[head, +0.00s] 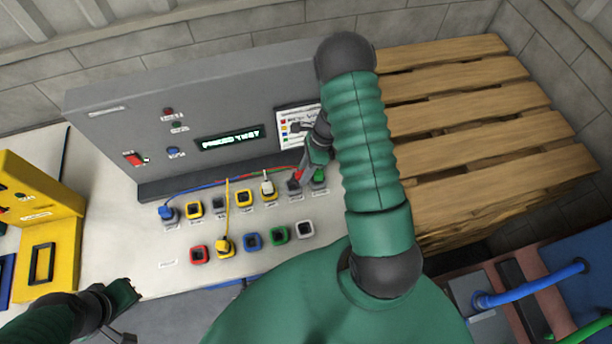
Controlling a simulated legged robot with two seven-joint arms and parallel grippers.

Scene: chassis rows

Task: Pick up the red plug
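The red plug (297,176) is a small red piece at the right end of the back row of sockets, in front of the grey console. My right gripper (304,172) reaches down from the right, its fingertips right at the red plug and partly hiding it. I cannot tell whether its fingers are closed on the plug or still apart around it. My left gripper (125,305) is low at the left, over the front of the white table, far from the plug. Its fingers are too unclear to judge.
A blue plug (166,212), a white plug (267,184), a green plug (319,175) and a yellow plug (224,245) stand in nearby sockets. The grey console (120,125) rises behind. A yellow box (55,235) stands left; a wooden pallet (470,130) lies right.

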